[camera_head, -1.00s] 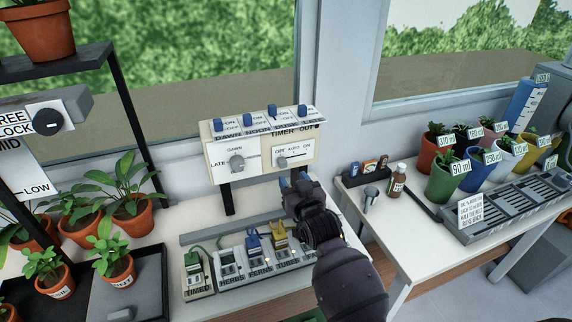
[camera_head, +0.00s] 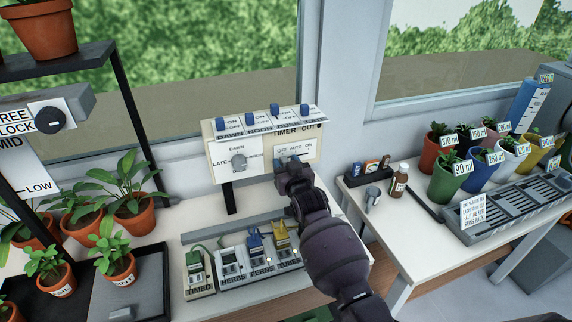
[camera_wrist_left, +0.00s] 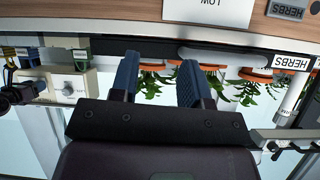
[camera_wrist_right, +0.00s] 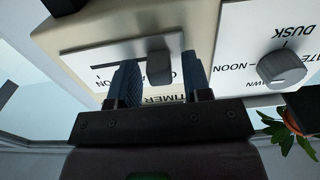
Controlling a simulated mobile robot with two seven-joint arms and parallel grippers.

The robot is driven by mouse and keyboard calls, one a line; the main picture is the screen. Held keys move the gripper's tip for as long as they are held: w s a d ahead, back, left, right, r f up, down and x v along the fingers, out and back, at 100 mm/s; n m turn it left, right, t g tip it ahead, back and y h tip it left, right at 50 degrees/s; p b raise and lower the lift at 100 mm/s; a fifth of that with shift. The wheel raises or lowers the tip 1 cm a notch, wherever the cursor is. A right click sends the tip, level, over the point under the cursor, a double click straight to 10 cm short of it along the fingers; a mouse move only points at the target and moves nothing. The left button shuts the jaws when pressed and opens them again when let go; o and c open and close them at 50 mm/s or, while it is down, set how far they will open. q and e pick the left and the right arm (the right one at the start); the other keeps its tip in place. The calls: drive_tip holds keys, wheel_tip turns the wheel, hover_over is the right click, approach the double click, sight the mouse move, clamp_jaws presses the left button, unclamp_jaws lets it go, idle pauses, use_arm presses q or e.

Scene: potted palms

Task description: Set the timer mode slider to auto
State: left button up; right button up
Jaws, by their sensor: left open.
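The timer box (camera_head: 268,163) stands on the white table under the window. Its lower right panel carries the mode slider with OFF, AUTO and ON marks. In the head view my right gripper (camera_head: 288,163) is in front of this panel and hides the slider knob. In the right wrist view, upside down, the grey slider knob (camera_wrist_right: 158,62) sits between the two blue fingers of the open right gripper (camera_wrist_right: 160,78), with gaps beside it. The knob is towards the OFF end of the slot. My left gripper (camera_wrist_left: 160,78) is open and empty, away from the box.
A round dial (camera_head: 239,162) sits left of the slider, and a row of blue switches (camera_head: 276,114) runs along the top. Potted plants (camera_head: 131,208) are at left.

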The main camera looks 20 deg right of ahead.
clamp_jaws()
drive_tip(key=d, duration=0.4)
drive_tip(key=shift+p, duration=0.4)
drive_tip(key=shift+o, duration=0.7)
unclamp_jaws()
drive_tip(key=s, duration=1)
drive_tip(key=shift+s+d, duration=0.15)
drive_tip(key=shift+s, duration=0.2)
